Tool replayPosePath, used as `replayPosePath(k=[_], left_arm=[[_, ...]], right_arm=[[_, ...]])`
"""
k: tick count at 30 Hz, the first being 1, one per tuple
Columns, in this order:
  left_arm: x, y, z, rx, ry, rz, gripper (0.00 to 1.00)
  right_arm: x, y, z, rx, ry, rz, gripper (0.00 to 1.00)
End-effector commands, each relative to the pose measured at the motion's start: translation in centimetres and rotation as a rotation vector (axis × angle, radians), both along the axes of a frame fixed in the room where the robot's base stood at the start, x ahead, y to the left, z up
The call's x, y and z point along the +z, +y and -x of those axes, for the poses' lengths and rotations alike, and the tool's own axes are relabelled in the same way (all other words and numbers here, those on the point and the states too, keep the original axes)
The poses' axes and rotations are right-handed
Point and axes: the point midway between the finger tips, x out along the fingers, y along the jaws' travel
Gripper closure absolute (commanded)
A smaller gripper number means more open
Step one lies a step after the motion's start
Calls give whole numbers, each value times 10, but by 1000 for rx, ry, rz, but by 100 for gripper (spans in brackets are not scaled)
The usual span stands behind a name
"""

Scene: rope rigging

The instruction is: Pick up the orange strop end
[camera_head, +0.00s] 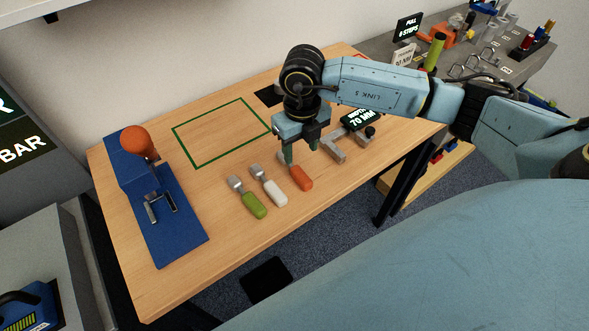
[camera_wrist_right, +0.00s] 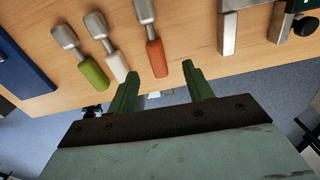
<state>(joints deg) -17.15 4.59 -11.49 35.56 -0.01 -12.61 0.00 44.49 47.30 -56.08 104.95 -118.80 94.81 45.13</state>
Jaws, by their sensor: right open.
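The orange strop end (camera_head: 301,178) lies on the wooden table near its front edge, the rightmost of three similar pieces. In the right wrist view its orange part (camera_wrist_right: 157,58) points toward my gripper, with a grey metal end (camera_wrist_right: 144,11) beyond. My right gripper (camera_head: 300,155) is above the table by the orange strop end, fingers pointing down. In the wrist view its two green fingers (camera_wrist_right: 158,80) are apart, with the orange part between and beyond them; nothing is held. The strop end's metal part is partly hidden by my gripper in the head view. My left gripper is not in view.
A white strop end (camera_head: 274,192) and a green one (camera_head: 253,205) lie just left. A blue fixture with an orange ball (camera_head: 139,142) stands at the table's left. A grey metal bracket (camera_head: 345,148) and a 70 MM display (camera_head: 362,120) sit to the right. A green outlined square (camera_head: 196,163) is empty.

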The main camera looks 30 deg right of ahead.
Motion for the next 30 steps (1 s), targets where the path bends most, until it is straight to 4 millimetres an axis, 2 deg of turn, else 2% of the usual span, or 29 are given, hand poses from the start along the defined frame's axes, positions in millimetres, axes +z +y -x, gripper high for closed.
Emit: replayPosePath(k=[3,11,18,26,30], left_arm=[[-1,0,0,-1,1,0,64],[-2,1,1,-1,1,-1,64],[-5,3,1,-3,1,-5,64],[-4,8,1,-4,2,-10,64],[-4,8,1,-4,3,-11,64]], right_arm=[[-14,0,0,1,1,-1,49],[-31,3,1,2,3,-2,49],[-66,7,0,1,3,-2,49],[-70,7,0,3,0,-2,49],[-70,7,0,2,0,-2,66]])
